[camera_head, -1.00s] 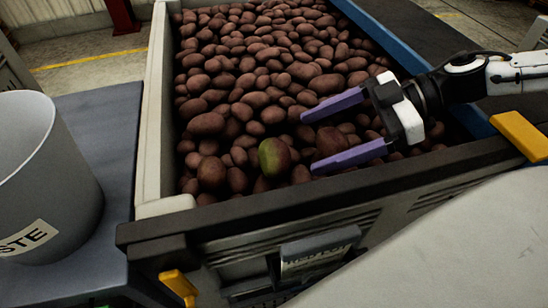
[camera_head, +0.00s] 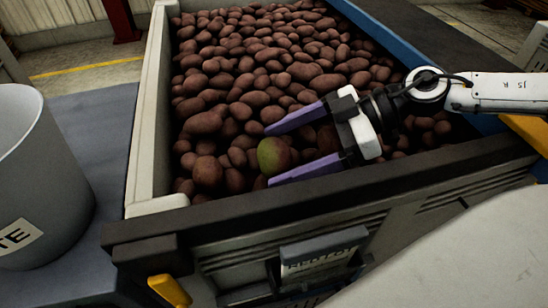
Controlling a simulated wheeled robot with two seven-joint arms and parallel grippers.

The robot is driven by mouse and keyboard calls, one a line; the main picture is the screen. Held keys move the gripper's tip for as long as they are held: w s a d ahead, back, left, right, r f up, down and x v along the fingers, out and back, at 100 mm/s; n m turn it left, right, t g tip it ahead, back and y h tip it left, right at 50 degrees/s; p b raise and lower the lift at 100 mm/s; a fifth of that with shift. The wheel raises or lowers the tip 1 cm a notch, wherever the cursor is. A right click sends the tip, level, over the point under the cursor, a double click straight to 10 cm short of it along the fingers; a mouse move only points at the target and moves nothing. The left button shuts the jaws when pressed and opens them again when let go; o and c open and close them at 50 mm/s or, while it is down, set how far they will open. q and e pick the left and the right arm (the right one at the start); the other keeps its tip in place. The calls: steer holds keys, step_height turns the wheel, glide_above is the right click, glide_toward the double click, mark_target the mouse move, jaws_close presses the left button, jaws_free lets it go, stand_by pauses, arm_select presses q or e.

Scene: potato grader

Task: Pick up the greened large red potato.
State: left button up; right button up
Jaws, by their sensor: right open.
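The greened large red potato (camera_head: 273,156) lies on top of the heap near the front of the crate, with a green patch on its face. My right gripper (camera_head: 268,157) is open, with its two purple fingers pointing left. Its fingertips are at the potato, one beyond it and one on its near side. I cannot tell whether either finger touches it. My left gripper is not in view.
The crate (camera_head: 144,150) is full of plain red potatoes (camera_head: 215,85), several close around the green one. Its dark front rim (camera_head: 330,206) runs just below the lower finger. A grey waste bin (camera_head: 45,165) stands on a table (camera_head: 110,120) at the left.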

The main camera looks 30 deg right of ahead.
steer(key=c, duration=1.2)
steer(key=shift+r, duration=0.2)
